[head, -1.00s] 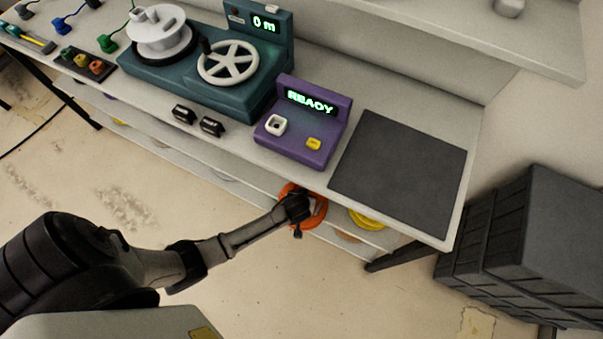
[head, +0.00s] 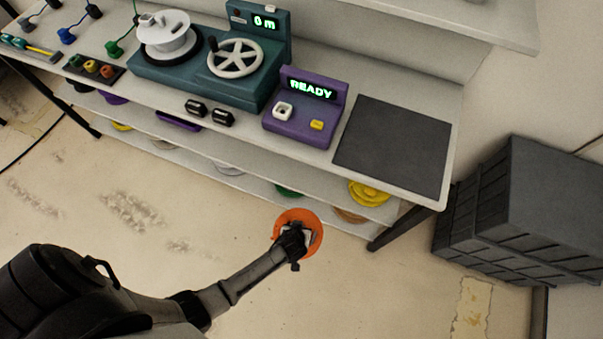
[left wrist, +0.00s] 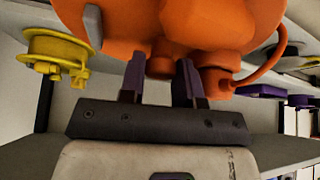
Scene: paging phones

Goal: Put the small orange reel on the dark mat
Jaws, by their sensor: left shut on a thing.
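The small orange reel (head: 313,229) is held by my left gripper (head: 293,239), out in front of the bench and clear of the shelf. In the left wrist view the orange reel (left wrist: 165,25) fills the top, and the fingers of my left gripper (left wrist: 160,85) are shut on its lower part. The dark mat (head: 392,147) lies flat and empty on the right end of the bench top, up and to the right of the reel. My right gripper is not in view.
A purple READY box (head: 303,112) stands left of the mat. A teal winding machine (head: 205,72) is farther left. A yellow reel (head: 369,194) and others sit on the shelf below the bench. Dark crates (head: 530,210) stand right of the bench.

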